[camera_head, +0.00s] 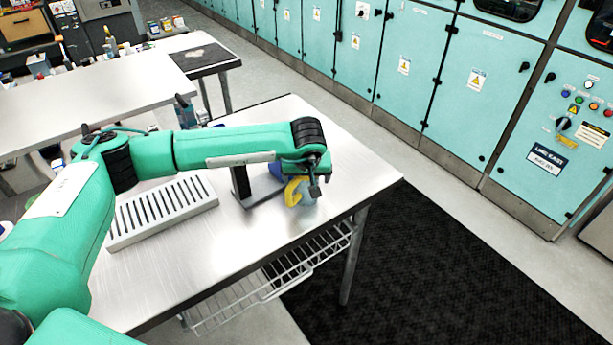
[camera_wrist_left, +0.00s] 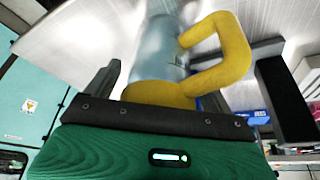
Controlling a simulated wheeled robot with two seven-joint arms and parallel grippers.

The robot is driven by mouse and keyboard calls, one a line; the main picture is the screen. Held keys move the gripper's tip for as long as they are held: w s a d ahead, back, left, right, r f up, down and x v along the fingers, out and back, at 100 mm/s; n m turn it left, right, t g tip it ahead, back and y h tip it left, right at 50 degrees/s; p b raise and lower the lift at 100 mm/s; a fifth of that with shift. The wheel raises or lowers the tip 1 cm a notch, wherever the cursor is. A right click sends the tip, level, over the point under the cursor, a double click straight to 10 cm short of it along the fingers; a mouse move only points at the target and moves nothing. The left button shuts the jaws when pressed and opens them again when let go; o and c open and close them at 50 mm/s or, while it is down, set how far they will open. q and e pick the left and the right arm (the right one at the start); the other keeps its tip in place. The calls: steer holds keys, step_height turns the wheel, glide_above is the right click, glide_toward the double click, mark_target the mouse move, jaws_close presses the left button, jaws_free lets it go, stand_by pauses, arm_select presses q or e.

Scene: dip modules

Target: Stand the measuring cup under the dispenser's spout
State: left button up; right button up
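The measuring cup (camera_head: 305,196) has a clear bluish body and a yellow handle. It stands near the right part of the steel table, under my left gripper (camera_head: 316,184). In the left wrist view its clear body (camera_wrist_left: 160,50) and yellow handle fill the middle. My left gripper (camera_wrist_left: 165,92) has its dark fingers on either side of the cup's yellow part, with a narrow gap at the left finger. The dispenser (camera_head: 241,184) is a dark post on a grey base, left of the cup. My arm covers its top, and I cannot see the spout. My right gripper is out of view.
A slotted metal tray (camera_head: 163,212) lies on the steel table (camera_head: 222,262) left of the dispenser. The table's front right is clear. A wire shelf (camera_head: 270,284) hangs below. Teal cabinets (camera_head: 408,70) line the back, and a white table (camera_head: 85,97) stands at the left.

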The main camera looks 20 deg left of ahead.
arm_select(q)
steer(key=shift+r, duration=0.15)
steer(key=shift+r, duration=0.15)
steer(key=b+v, duration=0.2)
steer(key=v, duration=0.9)
steer(key=shift+s+r+b, duration=0.25)
steer(key=shift+r+b, duration=0.05)
steer(key=shift+f, duration=0.1)
